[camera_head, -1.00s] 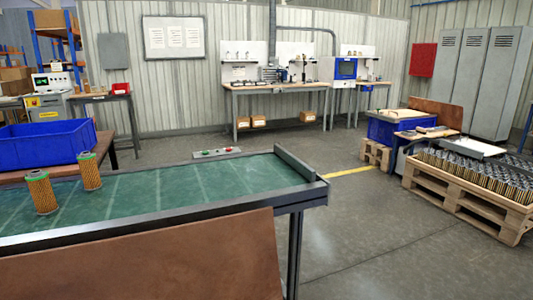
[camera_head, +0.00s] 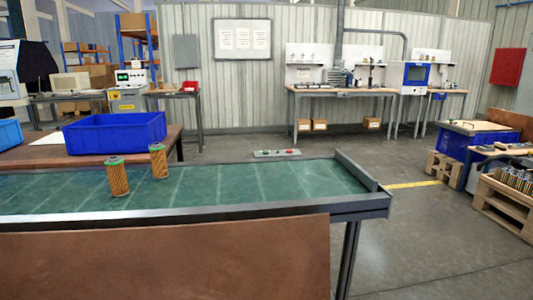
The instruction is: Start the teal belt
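The teal belt (camera_head: 250,186) runs across the middle of the head view inside a dark frame, with a raised stop at its right end. Two orange filter cartridges with green caps stand upright on it at the left: a nearer one (camera_head: 118,180) and a farther one (camera_head: 159,163). A small grey control box (camera_head: 277,153) with red and green buttons sits at the belt's far edge. Neither of my grippers shows in the view.
A blue crate (camera_head: 115,134) stands on a brown table (camera_head: 40,152) behind the belt at the left. A brown panel (camera_head: 165,262) fills the near foreground. A pallet (camera_head: 505,208) with cartridges stands at the right. The floor (camera_head: 440,235) right of the belt is clear.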

